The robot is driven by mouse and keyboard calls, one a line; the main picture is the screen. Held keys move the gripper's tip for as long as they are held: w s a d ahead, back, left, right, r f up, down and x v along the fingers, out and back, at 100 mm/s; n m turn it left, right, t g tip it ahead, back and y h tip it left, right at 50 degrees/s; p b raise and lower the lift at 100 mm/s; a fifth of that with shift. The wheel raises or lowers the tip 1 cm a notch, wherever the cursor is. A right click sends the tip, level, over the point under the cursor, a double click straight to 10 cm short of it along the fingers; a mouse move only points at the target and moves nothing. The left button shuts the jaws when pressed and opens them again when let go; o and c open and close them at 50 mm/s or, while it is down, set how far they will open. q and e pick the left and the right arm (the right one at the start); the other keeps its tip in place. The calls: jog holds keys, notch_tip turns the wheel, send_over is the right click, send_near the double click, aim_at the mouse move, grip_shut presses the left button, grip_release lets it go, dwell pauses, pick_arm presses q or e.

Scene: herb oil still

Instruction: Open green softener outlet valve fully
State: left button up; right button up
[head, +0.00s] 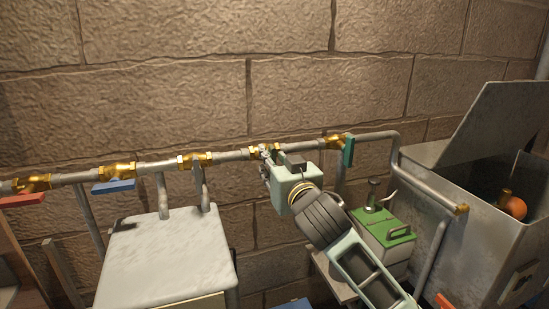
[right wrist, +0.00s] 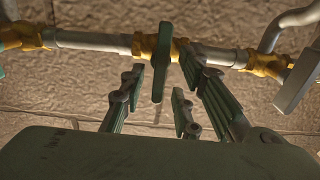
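A brass valve (head: 256,154) sits on the wall pipe to the right of the pale softener box (head: 165,255). In the right wrist view it carries a green lever handle (right wrist: 160,65), which lies across the pipe, at about a right angle to it. My right gripper (head: 266,165) is at this valve and hides most of the handle in the head view. In the right wrist view its fingers (right wrist: 160,95) are spread, with the handle's end between them and gaps showing on both sides. My left gripper is not in view.
Farther right on the pipe is another valve with a teal-green handle (head: 348,151). Blue (head: 113,187) and red (head: 22,200) handles are at left. A green-topped container (head: 382,228) and an open metal bin (head: 465,235) stand at right. The stone wall is close behind the pipe.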

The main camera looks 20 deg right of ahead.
grip_shut()
dwell(0.3)
dwell(0.4)
jog(key=shift+a+f+n+p, duration=0.25)
jog(key=shift+n+p, duration=1.3)
jog(key=shift+n, duration=1.5)
jog(key=shift+a+f+n+p, duration=0.25)
jog(key=shift+n+p, duration=1.3)
jog(key=shift+n, duration=1.45)
jog(key=shift+a+f+n+p, duration=0.2)
jog(key=shift+n+p, duration=1.35)
jog(key=shift+n, duration=1.5)
jog(key=shift+d+f, duration=0.1)
